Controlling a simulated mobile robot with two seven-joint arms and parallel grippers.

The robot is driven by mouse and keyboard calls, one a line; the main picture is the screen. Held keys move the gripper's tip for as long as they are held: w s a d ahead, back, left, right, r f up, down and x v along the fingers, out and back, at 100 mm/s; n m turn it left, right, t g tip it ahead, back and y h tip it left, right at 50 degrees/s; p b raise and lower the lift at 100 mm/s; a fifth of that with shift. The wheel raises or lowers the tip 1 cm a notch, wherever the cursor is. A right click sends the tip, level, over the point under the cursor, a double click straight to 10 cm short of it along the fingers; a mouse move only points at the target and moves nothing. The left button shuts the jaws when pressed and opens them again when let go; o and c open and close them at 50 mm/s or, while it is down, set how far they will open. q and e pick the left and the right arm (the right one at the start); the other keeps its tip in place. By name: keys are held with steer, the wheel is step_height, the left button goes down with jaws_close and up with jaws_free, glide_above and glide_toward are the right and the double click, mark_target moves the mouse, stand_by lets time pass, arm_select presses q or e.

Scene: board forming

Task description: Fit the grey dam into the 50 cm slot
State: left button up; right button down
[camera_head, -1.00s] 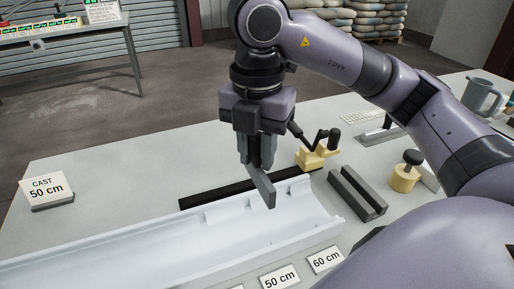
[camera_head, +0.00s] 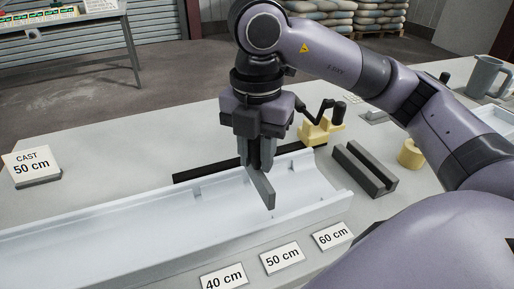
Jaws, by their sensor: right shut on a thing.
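The grey dam (camera_head: 263,190) is a thin flat plate. My right gripper (camera_head: 262,166) is shut on its upper part and points down. The dam hangs upright over the right half of the long white trough (camera_head: 120,229), its lower edge within the trough's outline. I cannot tell whether it touches the trough or sits in a slot. Slot notches show along the trough's walls, partly hidden by the dam and gripper. The 50 cm label (camera_head: 282,258) stands in front of the trough, near the dam. My left gripper is out of view.
The 40 cm label (camera_head: 222,277) and 60 cm label (camera_head: 332,235) flank the 50 cm one. A CAST 50 cm sign (camera_head: 32,166) stands at left. A black bar (camera_head: 205,173) and yellow clamp (camera_head: 321,131) lie behind the trough. A dark grooved block (camera_head: 364,168) sits to the right.

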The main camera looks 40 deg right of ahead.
mark_target(257, 168)
steer(key=shift+f+b, duration=0.4)
steer(key=shift+f, duration=0.45)
steer(key=shift+f, duration=0.1)
stand_by(0.8)
steer(key=shift+f+b, duration=1.7)
steer(key=shift+f, duration=0.05)
steer(key=c, duration=0.8)
jaws_free()
